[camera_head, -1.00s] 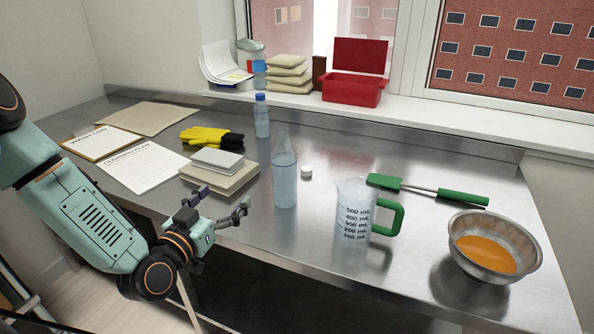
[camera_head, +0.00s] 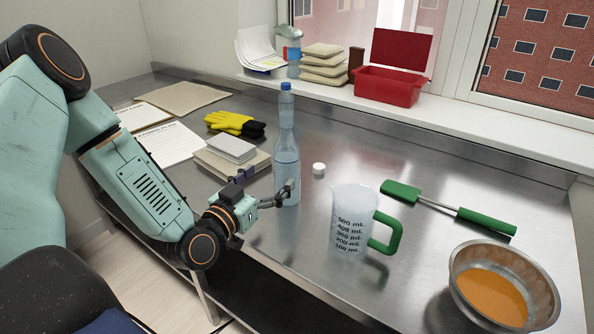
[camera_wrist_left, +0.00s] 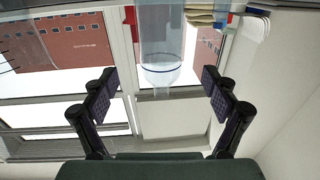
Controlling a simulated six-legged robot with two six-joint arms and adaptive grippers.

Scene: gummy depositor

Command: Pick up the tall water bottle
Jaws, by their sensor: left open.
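The tall water bottle (camera_head: 287,175) stands upright on the steel counter, clear, with a narrow uncapped neck and water inside. My left gripper (camera_head: 266,187) is open at its near left side, one finger showing in front of its lower body. In the left wrist view, the picture is upside down and the bottle (camera_wrist_left: 161,35) appears between the lines of the two spread fingers (camera_wrist_left: 161,78), beyond their tips. I cannot tell if a finger touches it. My right gripper is not in view.
A measuring jug (camera_head: 350,215) with a green handle stands right of the bottle. A small white cap (camera_head: 319,168) lies close by. Stacked boxes (camera_head: 232,150) and yellow-black gloves (camera_head: 235,123) are to the left. A green spatula (camera_head: 440,206) and metal bowl (camera_head: 500,258) are further right.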

